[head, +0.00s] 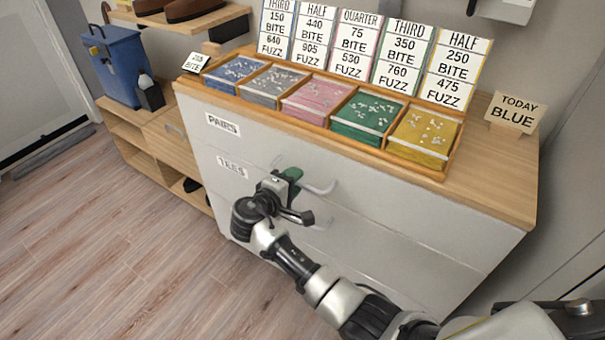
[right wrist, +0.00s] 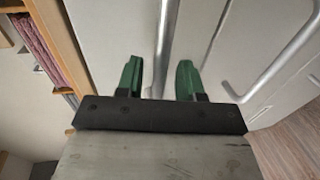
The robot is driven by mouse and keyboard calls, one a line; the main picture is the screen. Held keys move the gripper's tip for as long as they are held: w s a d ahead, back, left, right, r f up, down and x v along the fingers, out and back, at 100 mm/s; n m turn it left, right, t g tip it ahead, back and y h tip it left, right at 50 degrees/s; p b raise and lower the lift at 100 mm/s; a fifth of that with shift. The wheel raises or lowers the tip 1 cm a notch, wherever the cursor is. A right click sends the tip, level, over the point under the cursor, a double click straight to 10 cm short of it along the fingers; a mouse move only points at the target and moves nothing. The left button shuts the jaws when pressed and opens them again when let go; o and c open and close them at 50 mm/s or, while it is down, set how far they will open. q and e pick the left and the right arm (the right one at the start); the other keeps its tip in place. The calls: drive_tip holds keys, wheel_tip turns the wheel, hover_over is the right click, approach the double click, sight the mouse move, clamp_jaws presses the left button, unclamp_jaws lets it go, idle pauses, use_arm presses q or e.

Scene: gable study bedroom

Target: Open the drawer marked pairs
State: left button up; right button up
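The drawer marked PAIRS (head: 255,142) is the top drawer of a white chest and looks shut, its front level with the drawer below. Its label (head: 223,124) is at the upper left of the front. Its pale bar handle (head: 321,188) is partly hidden by my right gripper (head: 294,177). In the right wrist view, the green fingers of my right gripper (right wrist: 159,68) are apart, with the handle (right wrist: 165,45) running between them and gaps showing on both sides. My left gripper is not in view.
The drawer marked TEES (head: 240,185) is just below; its handle shows in the right wrist view (right wrist: 285,72). A wooden tray (head: 443,174) of coloured cards stands on the chest. A low shelf (head: 150,150) with a blue container is at left. Floor (head: 110,250) in front is clear.

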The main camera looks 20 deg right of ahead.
drive_tip(key=shift+d, duration=0.1)
idle(0.3)
clamp_jaws()
